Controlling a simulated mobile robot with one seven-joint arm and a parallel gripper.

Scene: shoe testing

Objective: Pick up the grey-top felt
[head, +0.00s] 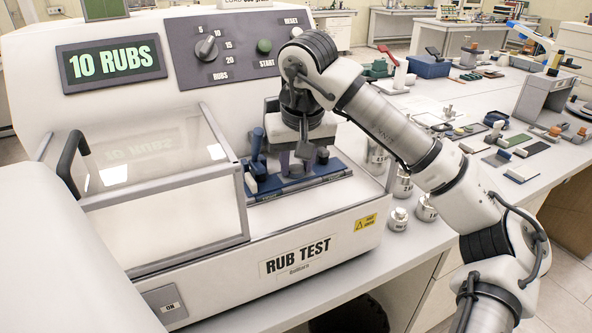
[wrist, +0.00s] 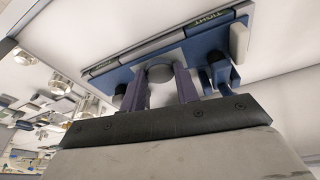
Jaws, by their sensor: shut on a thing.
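The grey-top felt shows in the wrist view as a round grey top (wrist: 160,74) between my two purple fingers. My gripper (head: 297,165) is shut on it, low over the blue clamp plate (head: 325,172) in the rub tester's open bay. In the head view, the felt is mostly hidden by my fingers and wrist. Its underside is hidden in both views, so I cannot tell whether it touches the plate.
The RUB TEST machine (head: 233,233) has a clear hinged cover (head: 155,150) left of the bay and a display reading "10 RUBS" (head: 111,63). A blue lever (head: 257,145) stands beside my gripper. Metal weights (head: 398,219) stand right of the machine. Benches behind hold many small items.

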